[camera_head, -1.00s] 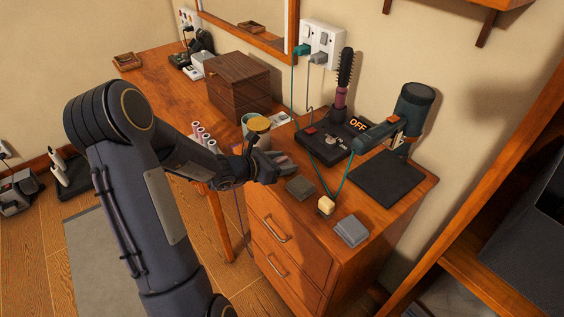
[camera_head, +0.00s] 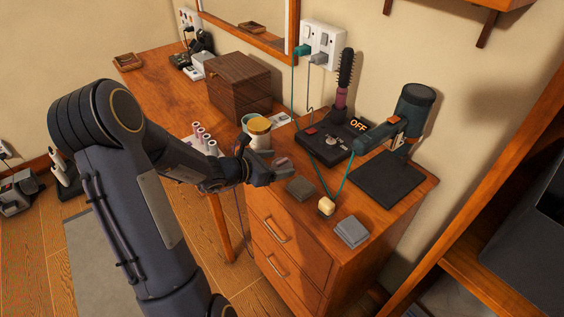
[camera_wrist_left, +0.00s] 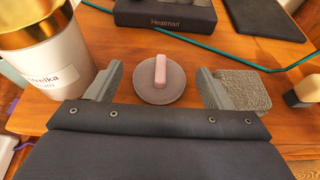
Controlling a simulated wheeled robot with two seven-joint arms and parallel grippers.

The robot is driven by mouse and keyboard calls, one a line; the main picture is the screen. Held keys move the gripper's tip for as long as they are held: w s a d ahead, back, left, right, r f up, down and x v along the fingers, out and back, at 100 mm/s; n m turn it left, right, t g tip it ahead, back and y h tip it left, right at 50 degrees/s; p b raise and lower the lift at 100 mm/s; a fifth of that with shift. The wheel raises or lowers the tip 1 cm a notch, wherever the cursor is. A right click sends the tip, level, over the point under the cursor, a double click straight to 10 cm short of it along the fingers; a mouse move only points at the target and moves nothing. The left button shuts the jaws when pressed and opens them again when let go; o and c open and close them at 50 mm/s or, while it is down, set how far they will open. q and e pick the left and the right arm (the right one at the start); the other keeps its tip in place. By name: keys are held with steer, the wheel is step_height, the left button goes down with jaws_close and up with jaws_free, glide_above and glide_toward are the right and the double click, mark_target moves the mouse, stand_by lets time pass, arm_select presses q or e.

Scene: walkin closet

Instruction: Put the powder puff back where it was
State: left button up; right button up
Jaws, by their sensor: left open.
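The powder puff (camera_wrist_left: 159,82), a round grey-mauve disc with a pink strap on top, lies flat on the wooden desk. In the head view it shows as a small pinkish patch (camera_head: 282,162) just past my left gripper's fingers. My left gripper (camera_wrist_left: 160,88) is open and empty, its fingers on either side of the puff with gaps on both sides. In the head view this gripper (camera_head: 268,170) is low over the desk's front edge. A pale jar with a gold lid (camera_wrist_left: 40,60) stands left of the left finger; it also shows in the head view (camera_head: 259,130). My right gripper is out of view.
A grey textured square (camera_head: 300,188) lies close beside the right finger. Behind are a black device (camera_head: 325,147) with a brush, a hairdryer (camera_head: 413,108) and a teal cord. Pink-tipped rolls (camera_head: 205,140) stand left.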

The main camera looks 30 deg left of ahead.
arm_select(q)
steer(key=v, duration=0.9)
steer(key=s+d+r+m+g+h, duration=0.25)
steer(key=s+d+m, duration=0.25)
steer(key=d+m, duration=0.3)
steer(key=s+d+r+m+g+h, duration=0.1)
steer(key=s+d+r+m+g, duration=0.3)
steer(key=d+m, duration=0.4)
steer(key=s+f+m+y, duration=0.1)
steer(key=s+m+y, duration=0.3)
steer(key=s+m, duration=0.6)
steer(key=m, duration=0.4)
steer(key=shift+s+a+y, duration=0.2)
steer(key=shift+y, duration=0.15)
